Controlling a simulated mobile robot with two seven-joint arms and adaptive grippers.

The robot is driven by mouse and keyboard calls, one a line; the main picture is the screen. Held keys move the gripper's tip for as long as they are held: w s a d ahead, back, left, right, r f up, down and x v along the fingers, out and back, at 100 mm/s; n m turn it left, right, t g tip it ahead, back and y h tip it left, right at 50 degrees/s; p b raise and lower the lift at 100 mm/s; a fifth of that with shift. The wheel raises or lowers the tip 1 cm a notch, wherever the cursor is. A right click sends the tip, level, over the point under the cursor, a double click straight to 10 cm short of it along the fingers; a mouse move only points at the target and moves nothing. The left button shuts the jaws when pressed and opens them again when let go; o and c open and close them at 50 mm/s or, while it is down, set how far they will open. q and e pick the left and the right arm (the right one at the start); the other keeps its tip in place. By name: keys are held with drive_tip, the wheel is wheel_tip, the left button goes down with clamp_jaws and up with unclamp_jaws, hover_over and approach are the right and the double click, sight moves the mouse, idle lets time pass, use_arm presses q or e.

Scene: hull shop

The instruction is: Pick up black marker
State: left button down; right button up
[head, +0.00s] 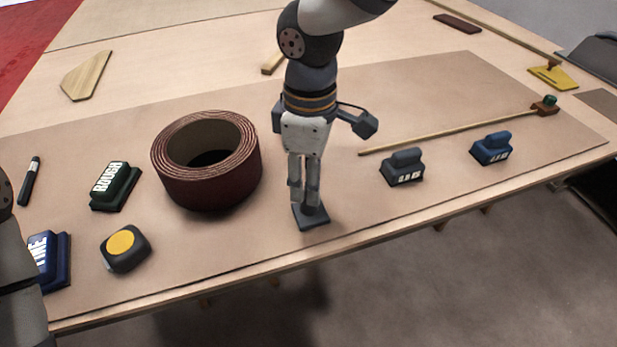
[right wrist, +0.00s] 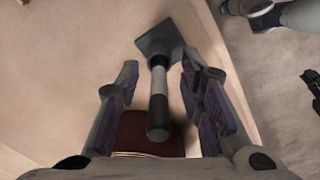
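A slim black pen-like marker (head: 29,181) with a pale band lies at the far left of the bench in the head view. My right gripper (head: 305,199) points down just right of the big roll, over a dark square base (head: 311,217). In the right wrist view this base (right wrist: 160,40) carries a round black-and-grey upright piece (right wrist: 158,100). I cannot tell whether that piece is a marker. The fingers of my right gripper (right wrist: 163,82) stand apart on both sides of it, with gaps visible. My left arm shows only at the left edge; its gripper is not visible.
A dark red roll (head: 209,185) stands left of my right gripper. A green block (head: 115,187), a tape measure (head: 125,249) and a blue block (head: 52,262) lie further left. Right are a grey block (head: 402,168), another blue block (head: 491,148) and a long stick (head: 450,133).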

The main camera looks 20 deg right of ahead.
drive_tip(key=shift+f, duration=0.35)
clamp_jaws()
drive_tip(key=shift+r, duration=0.15)
